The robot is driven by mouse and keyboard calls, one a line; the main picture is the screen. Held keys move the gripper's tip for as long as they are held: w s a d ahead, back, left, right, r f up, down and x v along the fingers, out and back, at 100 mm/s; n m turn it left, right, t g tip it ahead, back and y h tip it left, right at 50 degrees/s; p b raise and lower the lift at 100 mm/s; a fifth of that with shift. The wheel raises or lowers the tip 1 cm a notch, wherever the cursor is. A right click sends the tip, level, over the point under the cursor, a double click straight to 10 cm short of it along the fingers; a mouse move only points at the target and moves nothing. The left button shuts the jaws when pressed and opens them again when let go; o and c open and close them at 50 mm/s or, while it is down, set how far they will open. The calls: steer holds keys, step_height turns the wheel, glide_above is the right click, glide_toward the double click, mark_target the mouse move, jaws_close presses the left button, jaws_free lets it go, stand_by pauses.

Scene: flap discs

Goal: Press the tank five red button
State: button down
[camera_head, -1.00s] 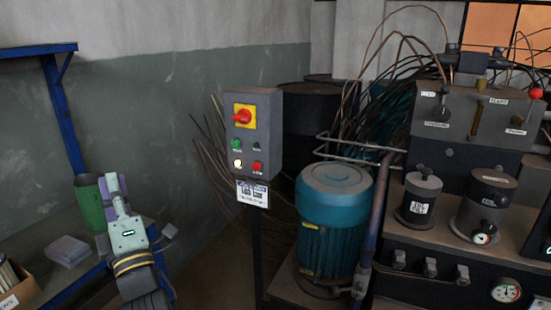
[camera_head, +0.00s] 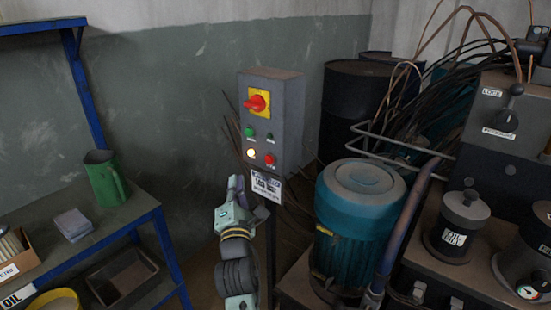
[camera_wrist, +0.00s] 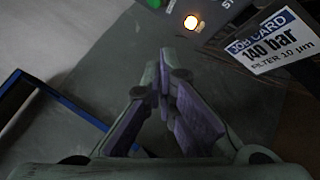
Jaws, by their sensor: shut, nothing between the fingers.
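A grey control box (camera_head: 273,120) stands on a post by the wall. It has a red rotary switch on a yellow plate (camera_head: 258,102), a green button (camera_head: 249,132), a lit white button (camera_head: 251,153) and a small red button (camera_head: 269,158). My gripper (camera_head: 236,184) is shut and empty, just below and left of these buttons, apart from them in the picture. The wrist view shows its purple fingertips (camera_wrist: 165,60) together below the lit button (camera_wrist: 191,22). The red button is not clearly seen there. I see no marking reading "tank five".
A job card (camera_head: 265,186) hangs under the box; the wrist view shows it (camera_wrist: 272,42) reading "140 bar". A teal motor (camera_head: 360,215) and a bent pipe stand to the right. A blue-framed bench (camera_head: 120,222) with a green jug (camera_head: 105,178) is at left.

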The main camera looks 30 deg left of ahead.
steer(key=w+p, duration=0.1)
steer(key=w, duration=0.7)
steer(key=shift+w+d, duration=0.3)
steer(key=shift+w, duration=0.05)
steer(key=shift+w, duration=0.1)
stand_by(1.3)
steer(key=shift+w, duration=0.35)
steer(key=shift+w+d, duration=0.1)
steer(key=shift+w, duration=0.4)
stand_by(0.9)
steer(key=shift+s, duration=0.9)
steer(key=shift+s, duration=0.15)
steer(key=shift+s+a+p, duration=0.15)
steer(key=shift+s, duration=1.05)
steer(key=shift+s+a+p, duration=0.1)
steer(key=shift+s+p, duration=0.05)
steer(key=shift+s, duration=1.05)
